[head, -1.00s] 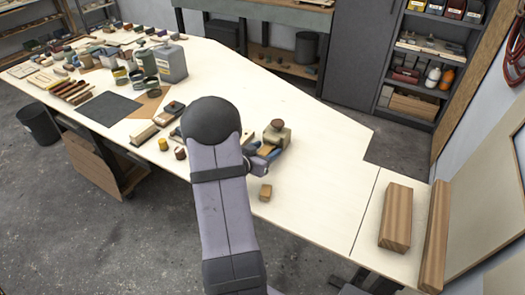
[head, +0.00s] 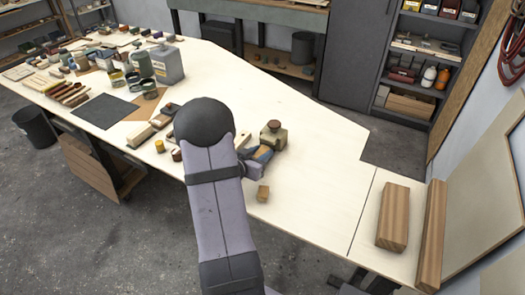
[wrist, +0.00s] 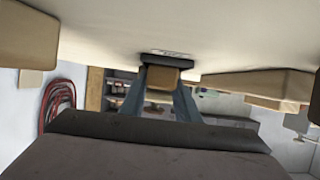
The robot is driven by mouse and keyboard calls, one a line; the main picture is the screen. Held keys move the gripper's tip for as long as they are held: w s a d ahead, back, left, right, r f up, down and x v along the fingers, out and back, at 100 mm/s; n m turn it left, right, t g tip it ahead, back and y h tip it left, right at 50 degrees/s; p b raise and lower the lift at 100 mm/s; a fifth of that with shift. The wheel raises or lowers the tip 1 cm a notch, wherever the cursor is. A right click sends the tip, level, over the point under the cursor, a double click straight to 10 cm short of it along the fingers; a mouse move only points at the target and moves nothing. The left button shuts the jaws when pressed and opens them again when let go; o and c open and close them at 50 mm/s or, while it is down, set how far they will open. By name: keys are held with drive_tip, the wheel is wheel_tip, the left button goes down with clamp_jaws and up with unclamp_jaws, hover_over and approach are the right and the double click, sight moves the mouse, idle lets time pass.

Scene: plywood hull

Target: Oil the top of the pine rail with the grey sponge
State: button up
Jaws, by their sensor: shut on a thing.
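My gripper (head: 260,160) is low over the pale bench, right of my arm's dark joint, and partly hidden by the arm. In the wrist view my gripper (wrist: 162,88) has its two blue-grey fingers shut on a tan block with a dark grey layer, which seems to be the grey sponge (wrist: 166,59). The dark layer faces the bench surface; I cannot tell if it touches. Two long wooden bars lie at the right end, a wide one (head: 393,215) and a narrow one (head: 432,235). I cannot tell which is the pine rail.
A squat container with a brown cap (head: 273,134) stands just behind the gripper. The bench (head: 325,170) is clear between gripper and bars.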

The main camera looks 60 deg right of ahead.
drive_tip(key=shift+a, duration=1)
drive_tip(key=o, duration=1.1)
drive_tip(key=shift+a, duration=0.1)
drive_tip(key=shift+b+v, duration=0.4)
drive_tip(key=shift+v, duration=3.2)
